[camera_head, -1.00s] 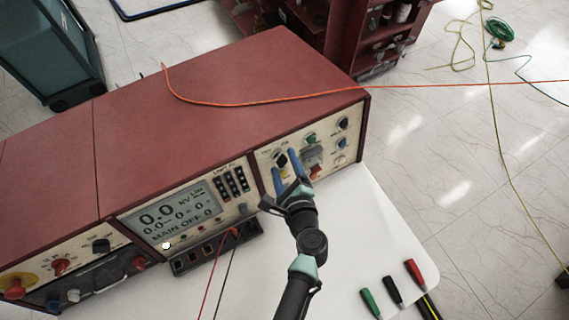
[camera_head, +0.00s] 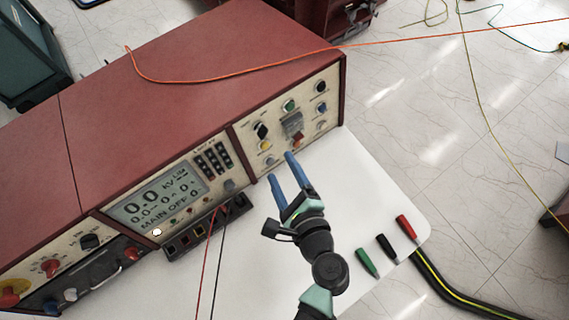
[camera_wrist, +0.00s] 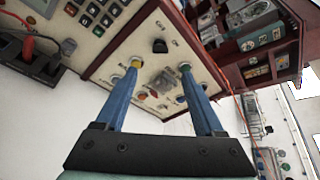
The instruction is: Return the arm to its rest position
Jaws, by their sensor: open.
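My gripper (camera_head: 284,171) is open and empty, its two blue fingers apart. In the head view it is over the white table, in front of the right end of the red test unit (camera_head: 200,60), with a gap to the panel. In the wrist view the fingers of my gripper (camera_wrist: 160,84) point towards the control panel (camera_wrist: 158,50) with its knobs and buttons. The same panel (camera_head: 273,125) shows in the head view. My arm reaches up from the bottom of the head view.
Green (camera_head: 367,262), black (camera_head: 387,248) and red (camera_head: 406,227) connectors lie on the white table (camera_head: 260,270), right of my arm. Red and black leads hang from the unit's front. An orange cable (camera_head: 240,75) crosses its top. A red shelf (camera_wrist: 240,45) stands beyond.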

